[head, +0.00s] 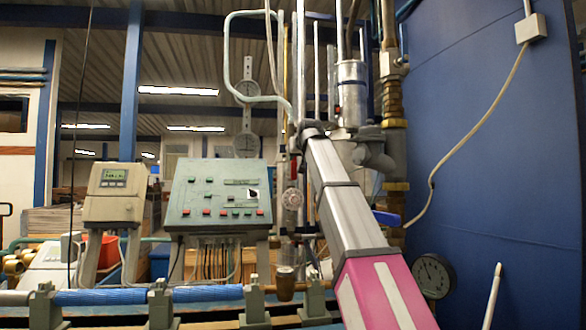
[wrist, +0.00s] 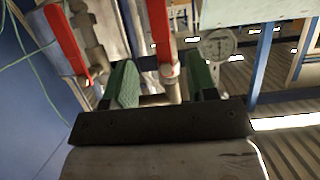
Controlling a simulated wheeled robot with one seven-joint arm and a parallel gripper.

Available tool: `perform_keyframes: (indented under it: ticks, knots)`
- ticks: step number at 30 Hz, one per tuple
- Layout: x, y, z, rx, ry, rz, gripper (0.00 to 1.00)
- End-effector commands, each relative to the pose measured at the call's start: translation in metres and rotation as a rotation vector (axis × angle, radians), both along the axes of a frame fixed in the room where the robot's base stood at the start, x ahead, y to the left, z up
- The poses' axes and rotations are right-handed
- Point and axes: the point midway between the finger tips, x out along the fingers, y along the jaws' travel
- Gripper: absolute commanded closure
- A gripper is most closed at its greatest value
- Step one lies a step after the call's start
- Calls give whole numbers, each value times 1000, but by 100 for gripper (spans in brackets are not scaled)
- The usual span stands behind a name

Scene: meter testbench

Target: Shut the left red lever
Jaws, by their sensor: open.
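Two red levers show in the wrist view. One red lever (wrist: 159,32) hangs in the upper middle, in line with the gap between my fingers, over a metal valve stem. The other red lever (wrist: 66,40) slants at the upper left, outside the fingers. The wrist picture looks turned over, with ceiling lights low in it, so the middle lever appears to be the left one. My gripper (wrist: 162,74) is open, with green pads on both sides of the gap. I cannot see it closed on anything. In the head view my arm hides the gripper and levers.
A dial gauge (wrist: 218,45) is close to the right finger in the wrist view. In the head view, pipes (head: 392,100) crowd around my arm, a blue panel (head: 490,150) fills the right, and a green control box (head: 218,195) stands left.

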Motion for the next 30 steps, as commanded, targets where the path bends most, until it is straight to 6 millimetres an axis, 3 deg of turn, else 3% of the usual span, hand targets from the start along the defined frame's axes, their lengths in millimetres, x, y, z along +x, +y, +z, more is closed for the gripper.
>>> perform_keyframes:
  ticks: [9,15,29,30]
  knots:
    - [53,11,-21,-1,3,0,48]
    - [77,16,-32,0,2,0,48]
    - [86,18,-37,0,0,0,48]
    - [86,18,-37,0,1,0,54]
